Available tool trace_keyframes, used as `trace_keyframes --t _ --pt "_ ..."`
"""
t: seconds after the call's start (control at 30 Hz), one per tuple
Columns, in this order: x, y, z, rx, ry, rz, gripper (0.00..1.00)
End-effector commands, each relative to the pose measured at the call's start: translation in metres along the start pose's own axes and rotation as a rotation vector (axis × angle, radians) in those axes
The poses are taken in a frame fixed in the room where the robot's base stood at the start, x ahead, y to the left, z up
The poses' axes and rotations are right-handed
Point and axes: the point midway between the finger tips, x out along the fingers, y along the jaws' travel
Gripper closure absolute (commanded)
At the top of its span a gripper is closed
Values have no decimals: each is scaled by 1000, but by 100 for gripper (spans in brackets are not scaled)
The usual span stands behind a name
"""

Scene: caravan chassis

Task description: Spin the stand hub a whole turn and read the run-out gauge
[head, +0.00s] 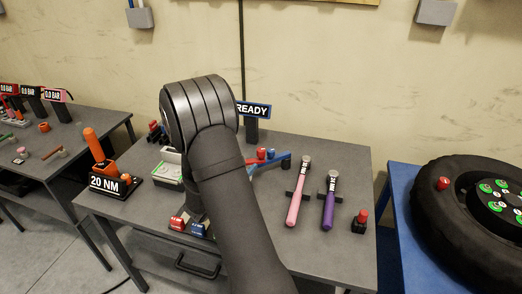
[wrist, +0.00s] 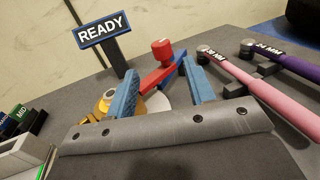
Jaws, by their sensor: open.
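My gripper (wrist: 159,67) is open, its two blue fingers apart in the wrist view. Between and beyond them is a red arm (wrist: 157,77) with a red knob (wrist: 162,48) on top, beside a blue bar. The knob is not gripped; I cannot tell whether a finger touches the arm. A brass-coloured round part (wrist: 104,106), perhaps the stand hub, is partly hidden behind the left finger. A pale disc shows low between the fingers. A sign (wrist: 104,30) reads READY; it also stands behind my arm in the head view (head: 254,110). No gauge number is visible.
Pink (head: 298,196) and purple (head: 329,203) torque wrenches lie right of the stand, with a red-topped item (head: 360,221) beyond. A 20 NM block (head: 105,183) stands left. A tyre (head: 451,222) rests on the blue bench at right. My arm hides the middle of the table.

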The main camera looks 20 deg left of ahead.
Motion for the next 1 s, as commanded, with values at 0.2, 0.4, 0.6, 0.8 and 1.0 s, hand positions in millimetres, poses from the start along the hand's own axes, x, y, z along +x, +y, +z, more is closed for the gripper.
trace_keyframes --t 0.2,0.4,0.6,0.8,1.0 --pt "50 -1 0 0 0 -5 51" --pt "86 -1 0 1 0 -3 51" --pt "104 0 0 -1 1 -1 51" --pt "108 0 0 -1 1 0 51" --pt "108 0 0 -1 1 0 63"
